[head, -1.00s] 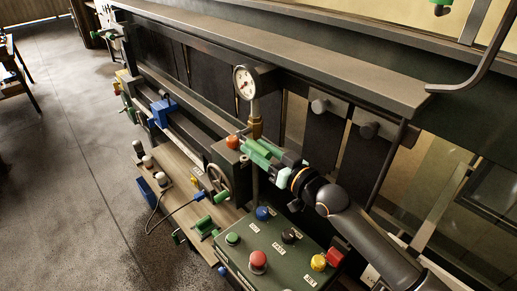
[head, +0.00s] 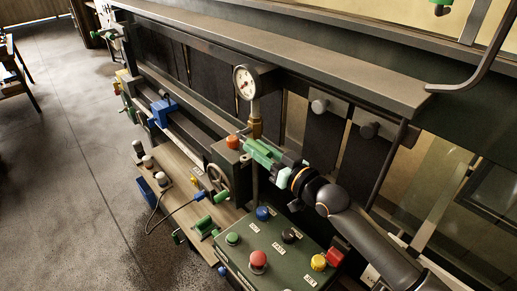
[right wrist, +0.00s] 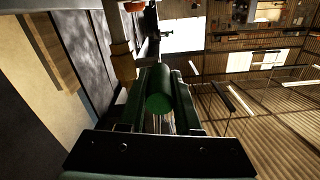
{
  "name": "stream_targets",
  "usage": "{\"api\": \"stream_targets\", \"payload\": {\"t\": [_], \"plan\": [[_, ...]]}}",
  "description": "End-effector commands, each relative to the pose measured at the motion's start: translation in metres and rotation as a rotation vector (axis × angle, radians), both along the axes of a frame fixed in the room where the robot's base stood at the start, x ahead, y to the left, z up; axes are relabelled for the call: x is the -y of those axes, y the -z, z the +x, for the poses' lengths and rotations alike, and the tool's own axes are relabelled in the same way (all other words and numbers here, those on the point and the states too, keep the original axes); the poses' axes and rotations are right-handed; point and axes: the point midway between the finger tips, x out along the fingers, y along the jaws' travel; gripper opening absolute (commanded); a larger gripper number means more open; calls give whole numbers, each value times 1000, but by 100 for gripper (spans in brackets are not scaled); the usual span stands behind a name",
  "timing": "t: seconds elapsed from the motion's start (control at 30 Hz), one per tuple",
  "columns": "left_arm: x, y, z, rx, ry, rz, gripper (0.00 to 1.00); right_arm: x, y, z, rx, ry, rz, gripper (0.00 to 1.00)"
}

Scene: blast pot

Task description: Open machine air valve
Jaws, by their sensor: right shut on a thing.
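The pressure gauge (head: 245,83) stands on a brass fitting (head: 254,129) at the centre of the head view. My right gripper (head: 259,152) is just below this fitting, its arm coming in from the lower right. Its green fingers cover most of what they hold. In the right wrist view, a green round-ended handle (right wrist: 159,103), apparently the air valve's, sits between the fingers, and they are shut on it. The brass fitting also shows there (right wrist: 123,65), just left of the handle. How far the valve is turned I cannot tell. My left gripper is not in view.
A green control box (head: 277,252) with coloured buttons stands below my right arm. A handwheel (head: 217,178) and an orange knob (head: 233,141) are left of the gripper. A long ledge (head: 290,58) runs above. The floor (head: 60,160) at left is clear.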

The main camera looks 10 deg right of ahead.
Motion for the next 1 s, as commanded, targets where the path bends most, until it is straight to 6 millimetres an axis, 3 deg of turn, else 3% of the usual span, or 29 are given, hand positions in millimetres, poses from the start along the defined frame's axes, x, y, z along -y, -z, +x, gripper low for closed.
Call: {"api": "stream_targets", "payload": {"t": [0.57,1.0], "plan": [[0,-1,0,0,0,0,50,0,0,0,-3,1,-3,0],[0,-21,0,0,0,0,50,-2,-17,2,-151,-2,-114,0]]}}
